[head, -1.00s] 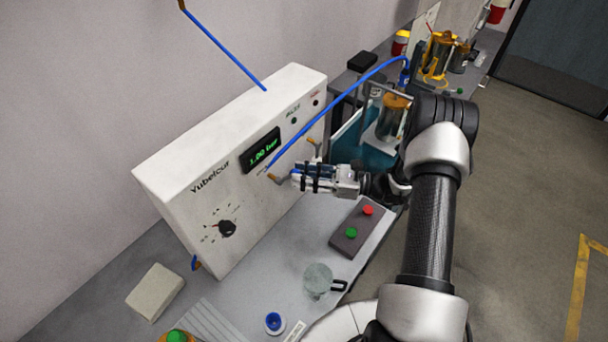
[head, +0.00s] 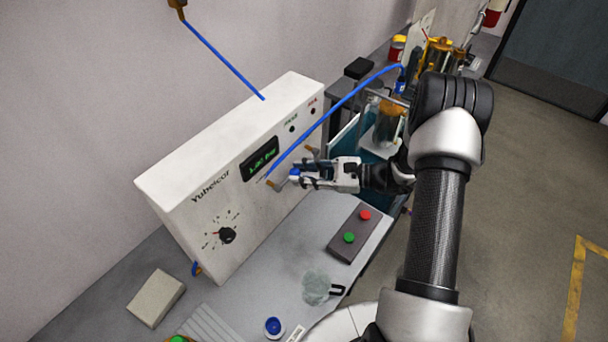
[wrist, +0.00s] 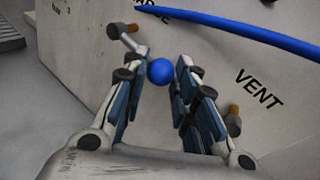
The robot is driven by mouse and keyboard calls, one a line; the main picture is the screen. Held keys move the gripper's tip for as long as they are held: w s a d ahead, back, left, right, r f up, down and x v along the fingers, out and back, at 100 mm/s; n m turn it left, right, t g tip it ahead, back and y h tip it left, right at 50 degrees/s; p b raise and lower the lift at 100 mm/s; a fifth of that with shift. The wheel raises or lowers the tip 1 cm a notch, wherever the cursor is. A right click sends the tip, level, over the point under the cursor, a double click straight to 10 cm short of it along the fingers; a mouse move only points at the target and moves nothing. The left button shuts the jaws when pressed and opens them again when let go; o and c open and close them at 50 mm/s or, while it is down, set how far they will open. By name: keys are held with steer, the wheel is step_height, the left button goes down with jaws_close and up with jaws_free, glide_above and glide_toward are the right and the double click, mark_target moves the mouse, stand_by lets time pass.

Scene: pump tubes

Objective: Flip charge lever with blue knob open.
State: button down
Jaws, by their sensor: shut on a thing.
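The blue knob (wrist: 160,71) sits between the fingertips of my gripper (wrist: 161,75) in the wrist view. It also shows in the head view (head: 294,174) at the front of the white panel (head: 240,200). My gripper (head: 301,174) is shut on the knob, with a finger on each side of it. A metal lever stem (wrist: 136,45) runs from a brown fitting (wrist: 117,30) towards the knob. The joint of stem and knob is partly hidden by the left finger. The brown fitting also shows in the head view (head: 274,185), left of my gripper.
A second brown fitting (wrist: 233,120) stands near the VENT label (wrist: 259,90), right of my gripper. A blue tube (head: 330,116) arches above the gripper. A button box (head: 355,232) and a glass beaker (head: 317,287) stand on the bench below.

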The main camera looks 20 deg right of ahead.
steer(key=shift+w+r+n+h, duration=0.1)
steer(key=shift+r+n+h, duration=0.2)
steer(key=shift+r+n, duration=0.15)
steer(key=c, duration=1.6)
jaws_free()
steer(key=o, duration=0.3)
steer(key=shift+a, duration=0.2)
steer(key=shift+d, duration=0.1)
steer(key=v, duration=1.2)
steer(key=shift+f, duration=0.1)
